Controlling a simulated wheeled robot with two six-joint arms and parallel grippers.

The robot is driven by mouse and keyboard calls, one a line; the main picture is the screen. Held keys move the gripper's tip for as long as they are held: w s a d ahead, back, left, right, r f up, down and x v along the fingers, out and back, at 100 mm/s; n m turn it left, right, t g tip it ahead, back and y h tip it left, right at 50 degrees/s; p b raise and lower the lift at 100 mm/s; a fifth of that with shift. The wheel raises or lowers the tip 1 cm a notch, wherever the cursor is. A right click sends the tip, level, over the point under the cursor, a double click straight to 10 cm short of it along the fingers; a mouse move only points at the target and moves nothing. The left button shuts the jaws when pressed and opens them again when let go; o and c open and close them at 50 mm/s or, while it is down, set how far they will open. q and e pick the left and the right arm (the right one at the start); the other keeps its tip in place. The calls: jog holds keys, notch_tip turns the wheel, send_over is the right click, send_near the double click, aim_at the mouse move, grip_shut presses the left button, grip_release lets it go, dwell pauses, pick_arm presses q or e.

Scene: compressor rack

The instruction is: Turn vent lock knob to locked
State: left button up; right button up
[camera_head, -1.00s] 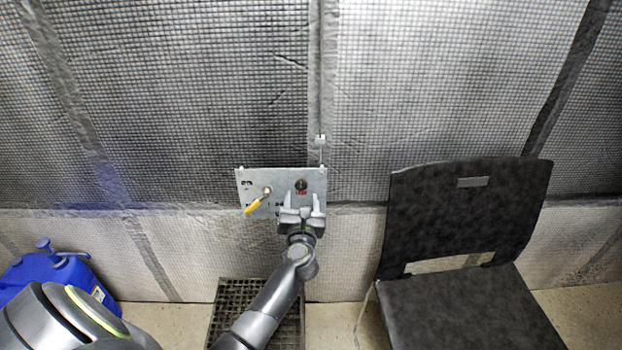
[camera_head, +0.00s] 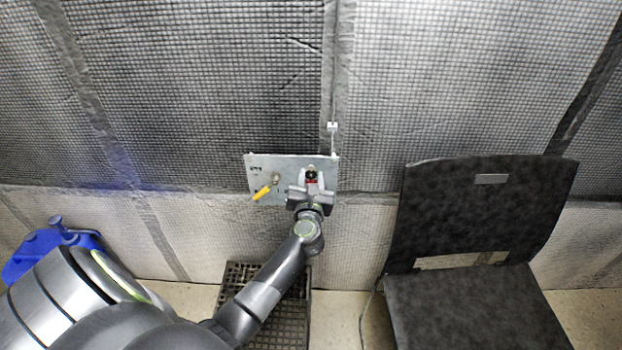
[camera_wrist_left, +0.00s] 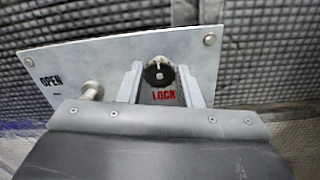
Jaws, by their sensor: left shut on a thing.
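The vent lock knob (camera_wrist_left: 158,72) is a small round black knob with a light mark near its top, above red "LOCK" lettering in the left wrist view. It sits on a pale metal panel (camera_wrist_left: 90,62) fixed to the quilted wall. My left gripper (camera_head: 311,177) is at the panel with one finger on each side of the knob and is shut on it. In the head view the knob (camera_head: 311,173) shows small between the fingertips. A yellow-handled lever (camera_head: 263,192) is on the left of the panel. My right gripper is out of view.
A black chair (camera_head: 480,210) stands to the right of the panel. A blue jug (camera_head: 50,245) is at the far left.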

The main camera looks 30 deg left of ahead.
pick_arm(q)
jog(key=shift+r+m+p, duration=0.15)
jog(key=shift+m+p, duration=0.35)
jog(key=shift+p, duration=0.1)
jog(key=shift+m+p, duration=0.35)
jog(key=shift+m, duration=0.05)
jog(key=shift+m+p, duration=0.65)
jog(key=shift+m, duration=0.05)
jog(key=m+p, duration=0.2)
jog(key=m, duration=0.1)
jog(key=shift+m+p, duration=0.4)
jog(key=m+p, duration=0.3)
jog(key=m, duration=0.2)
jog(key=shift+w+d, duration=0.1)
jog(key=m+p, duration=0.2)
jog(key=m, duration=0.1)
jog(key=shift+m, duration=0.3)
jog(key=shift+f+m+p, duration=0.25)
jog(key=shift+m+p, duration=0.4)
jog(key=shift+m, duration=0.45)
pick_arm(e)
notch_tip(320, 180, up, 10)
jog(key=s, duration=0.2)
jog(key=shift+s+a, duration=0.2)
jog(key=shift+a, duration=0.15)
